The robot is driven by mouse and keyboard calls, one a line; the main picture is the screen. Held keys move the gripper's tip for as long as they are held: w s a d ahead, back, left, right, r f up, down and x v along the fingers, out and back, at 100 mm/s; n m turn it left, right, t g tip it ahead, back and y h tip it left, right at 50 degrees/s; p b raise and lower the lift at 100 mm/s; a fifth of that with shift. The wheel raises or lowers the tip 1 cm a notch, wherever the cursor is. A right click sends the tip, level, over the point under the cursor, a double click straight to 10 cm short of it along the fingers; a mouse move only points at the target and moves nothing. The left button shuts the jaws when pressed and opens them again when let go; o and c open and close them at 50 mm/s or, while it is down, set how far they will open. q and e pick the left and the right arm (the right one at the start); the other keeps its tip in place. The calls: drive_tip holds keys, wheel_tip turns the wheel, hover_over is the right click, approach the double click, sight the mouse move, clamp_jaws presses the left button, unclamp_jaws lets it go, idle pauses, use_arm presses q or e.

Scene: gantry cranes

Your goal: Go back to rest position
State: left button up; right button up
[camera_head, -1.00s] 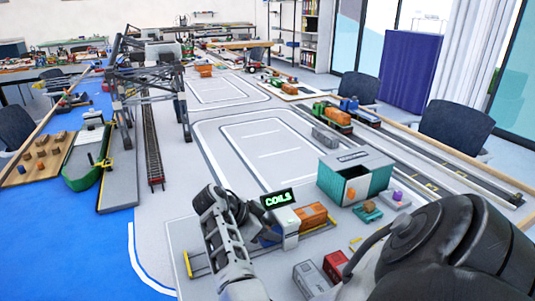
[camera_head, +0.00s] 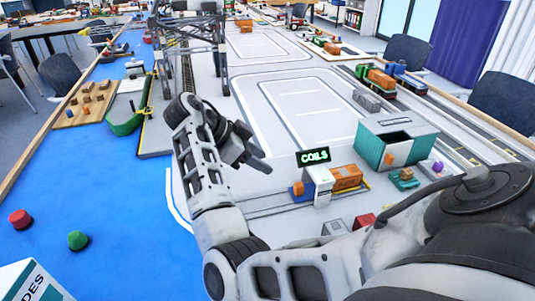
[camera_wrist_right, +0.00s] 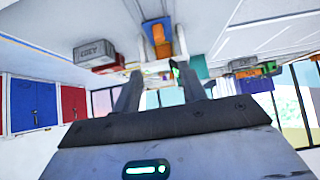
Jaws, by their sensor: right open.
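My right arm comes in from the lower right of the head view and bends up at the elbow. Its right gripper (camera_head: 258,157) hangs over the bare grey board, left of the COILS sign (camera_head: 313,156), and holds nothing. In the right wrist view the two fingers (camera_wrist_right: 158,92) stand apart with a gap between them. My left arm and gripper are not in the head view.
Right of the gripper are a white booth (camera_head: 319,185), an orange container (camera_head: 346,177) and a teal-sided shed (camera_head: 384,147). A gantry crane (camera_head: 222,55) stands behind. A red buoy (camera_head: 20,219) and a green buoy (camera_head: 78,240) are on the blue area.

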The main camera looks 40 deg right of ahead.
sight(295, 187)
idle(0.3)
drive_tip(key=p+x, duration=0.1)
drive_tip(key=x, duration=1.4)
drive_tip(key=shift+s+d+f, duration=0.15)
drive_tip(key=shift+s+f, duration=0.05)
drive_tip(key=shift+f, duration=0.05)
drive_tip(key=shift+w+a+f, duration=0.2)
drive_tip(key=shift+w+a, duration=0.25)
drive_tip(key=shift+a, duration=0.25)
drive_tip(key=shift+w+a+b, duration=0.25)
drive_tip(key=shift+a+b, duration=0.1)
drive_tip(key=shift+a, duration=0.15)
drive_tip(key=shift+r, duration=0.1)
